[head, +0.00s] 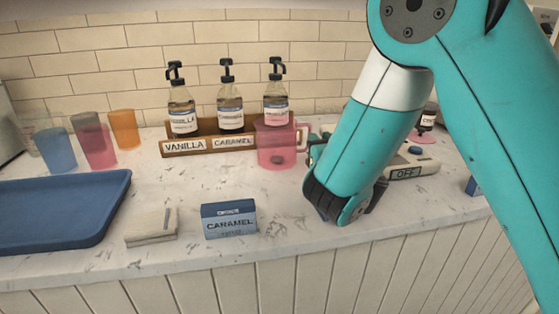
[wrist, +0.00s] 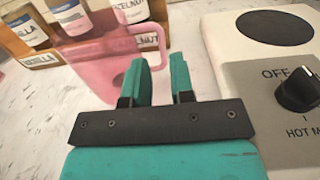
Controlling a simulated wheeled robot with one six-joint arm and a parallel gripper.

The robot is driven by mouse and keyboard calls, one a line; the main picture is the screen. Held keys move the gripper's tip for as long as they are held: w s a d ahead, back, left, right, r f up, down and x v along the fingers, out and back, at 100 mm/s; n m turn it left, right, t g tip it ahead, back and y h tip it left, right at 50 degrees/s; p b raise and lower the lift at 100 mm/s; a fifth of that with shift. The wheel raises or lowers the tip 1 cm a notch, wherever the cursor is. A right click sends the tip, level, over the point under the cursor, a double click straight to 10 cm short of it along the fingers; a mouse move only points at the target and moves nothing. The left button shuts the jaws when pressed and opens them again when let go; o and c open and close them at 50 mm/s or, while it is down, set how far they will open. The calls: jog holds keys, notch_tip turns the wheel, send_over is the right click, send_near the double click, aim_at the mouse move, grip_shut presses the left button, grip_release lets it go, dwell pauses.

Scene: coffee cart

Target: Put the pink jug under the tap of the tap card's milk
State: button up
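The pink jug (head: 277,146) is see-through and stands upright on the counter, in front of the right bottle of the rack. Its handle points right. The jug also shows at the upper left of the wrist view (wrist: 98,62). My gripper (wrist: 160,68) is open, with a gap and nothing seen between its teal fingers. They are close to the jug's handle side; contact cannot be told. A blue card (head: 228,220) reading CARAMEL stands at the counter's front; its small print is unreadable. No milk tap is clearly visible.
A wooden rack (head: 210,147) holds three pump bottles. A hot plate (head: 416,168) marked OFF is right of my gripper. A blue tray (head: 60,230), a folded cloth (head: 151,228) and coloured cups (head: 95,142) are at left. Counter between rack and card is clear.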

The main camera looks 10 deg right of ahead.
jog(key=w+p, duration=0.3)
jog(key=w, duration=0.1)
jog(key=w+f+p, duration=0.1)
jog(key=w+p, duration=0.1)
jog(key=w, duration=0.1)
jog(key=shift+w+p, duration=0.1)
jog(key=shift+p, duration=0.2)
jog(key=shift+w+a+f, duration=0.1)
jog(key=shift+w+f, duration=0.1)
grip_shut()
